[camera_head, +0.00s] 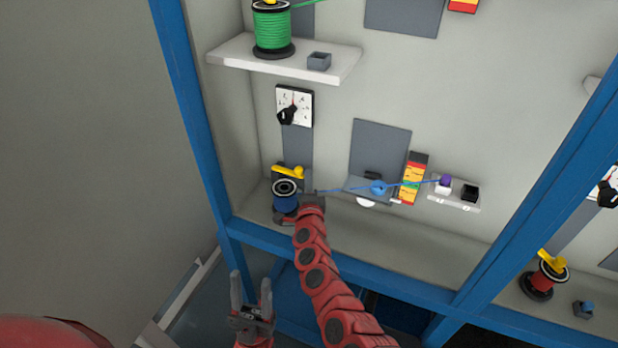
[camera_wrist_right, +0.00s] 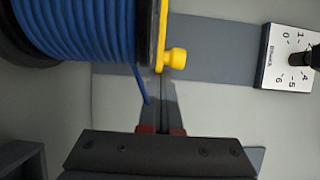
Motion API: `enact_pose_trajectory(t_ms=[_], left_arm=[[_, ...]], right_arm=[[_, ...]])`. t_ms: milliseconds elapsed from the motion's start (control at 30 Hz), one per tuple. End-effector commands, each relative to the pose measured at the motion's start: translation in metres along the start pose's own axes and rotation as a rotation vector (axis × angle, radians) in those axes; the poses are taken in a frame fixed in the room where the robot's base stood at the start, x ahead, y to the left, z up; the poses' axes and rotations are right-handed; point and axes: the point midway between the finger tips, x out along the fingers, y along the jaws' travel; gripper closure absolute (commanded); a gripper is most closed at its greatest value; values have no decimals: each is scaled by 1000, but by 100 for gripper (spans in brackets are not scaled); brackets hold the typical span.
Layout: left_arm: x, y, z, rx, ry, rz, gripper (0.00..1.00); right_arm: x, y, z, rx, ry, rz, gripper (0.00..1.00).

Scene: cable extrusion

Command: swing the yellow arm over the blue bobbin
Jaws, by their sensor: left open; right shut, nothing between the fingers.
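The blue bobbin (camera_head: 285,204) sits on its holder low on the wall in the head view. It fills the upper left of the right wrist view (camera_wrist_right: 80,30). The yellow arm (camera_head: 288,171) lies across the holder's top, beside the bobbin's dark end disc. Its round yellow knob (camera_wrist_right: 174,60) shows in the wrist view. My right gripper (camera_wrist_right: 161,90) is shut and empty, its fingertips close to the knob; I cannot tell whether they touch. In the head view my right wrist partly hides it. My left gripper (camera_head: 251,285) is open and empty, low in the view.
A dial plate (camera_head: 294,106) is above the bobbin. A shelf (camera_head: 330,62) with a green bobbin (camera_head: 272,30) is higher up. A blue cable (camera_head: 335,190) runs right past a small bracket and a colored block (camera_head: 413,178). A blue frame (camera_head: 400,285) edges the station.

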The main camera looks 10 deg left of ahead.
Motion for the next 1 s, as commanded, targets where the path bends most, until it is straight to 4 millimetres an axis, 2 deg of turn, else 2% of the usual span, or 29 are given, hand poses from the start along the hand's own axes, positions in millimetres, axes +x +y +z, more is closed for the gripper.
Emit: enact_pose_trajectory(t_ms=[300, 767, 1000], left_arm=[[-1, 0, 0, 0, 0, 0, 50], [-2, 0, 0, 0, 0, 0, 50], [-5, 0, 1, 0, 0, 0, 50]], right_arm=[[-25, 2, 20, 2, -3, 4, 100], [-28, 1, 21, 1, -3, 2, 100], [-45, 1, 24, 8, -5, 1, 100]])
